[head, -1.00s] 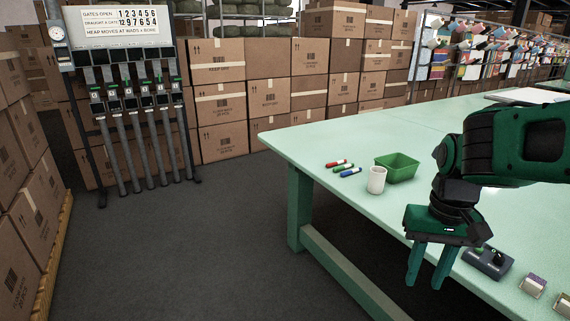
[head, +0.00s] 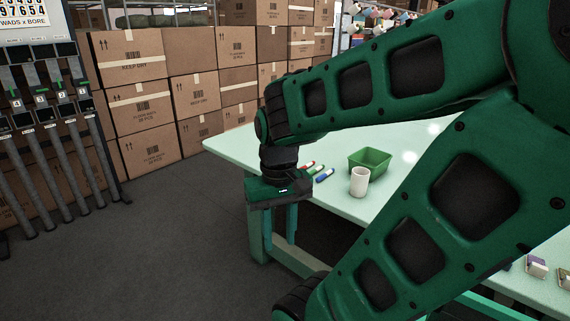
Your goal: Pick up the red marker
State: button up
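The red marker (head: 307,165) lies on the pale green table (head: 232,148), near its left end. Its left part is hidden behind my gripper. A green marker (head: 317,170) and a blue marker (head: 325,175) lie beside it to the right. My gripper (head: 280,242) points down, in front of the table's left end as seen here, with its fingers apart and nothing between them. The fingertips show lower in the picture than the markers; their exact distance from the table edge cannot be told.
A white cup (head: 360,182) and a green bin (head: 370,160) stand right of the markers. My arm covers much of the table's right side. Stacked cardboard boxes (head: 190,90) stand behind, and a rack of grey tubes (head: 62,150) is at the left. The floor between is clear.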

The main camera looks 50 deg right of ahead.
aim_at(306, 166)
jog(key=z, duration=0.6)
jog(key=i, duration=1.1)
jog(key=z, duration=0.8)
